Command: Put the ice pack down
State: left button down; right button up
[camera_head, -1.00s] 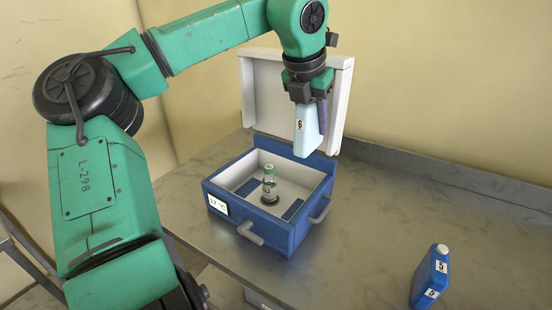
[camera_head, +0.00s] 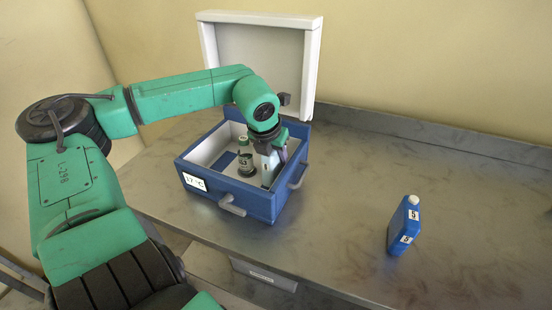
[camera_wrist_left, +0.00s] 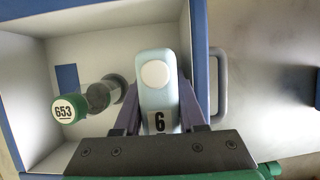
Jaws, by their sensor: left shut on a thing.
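My left gripper (camera_head: 270,146) is shut on a pale blue ice pack (camera_wrist_left: 158,85) marked 6 with a round white cap. The gripper points down inside the open blue box (camera_head: 250,203), and holds the ice pack upright near the box's right inner wall. Whether the pack touches the box floor cannot be told. A green-capped bottle (camera_head: 245,158) stands in the box left of the pack; its cap reads 653 in the wrist view (camera_wrist_left: 66,110). My right gripper is not in view.
The box's white lid (camera_head: 268,60) stands open behind. A blue bottle-shaped pack (camera_head: 404,226) marked 5 stands on the metal table (camera_head: 345,190) to the right. The table between them is clear. The box has grey handles (camera_head: 229,205) and a temperature label.

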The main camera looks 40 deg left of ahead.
pick_arm(q)
jog(key=shift+f, duration=0.55)
jog(key=shift+a, duration=0.1)
jog(key=shift+f+b, duration=0.25)
jog(key=shift+b, duration=0.25)
jog(key=c, duration=0.8)
grip_release()
jog(key=shift+o, duration=0.2)
jog(key=shift+r+p, duration=0.5)
jog(key=shift+p, duration=0.1)
jog(key=b+v, duration=0.1)
jog(key=v, duration=1)
jog(key=shift+s+r, duration=0.25)
jog(key=shift+r, duration=0.05)
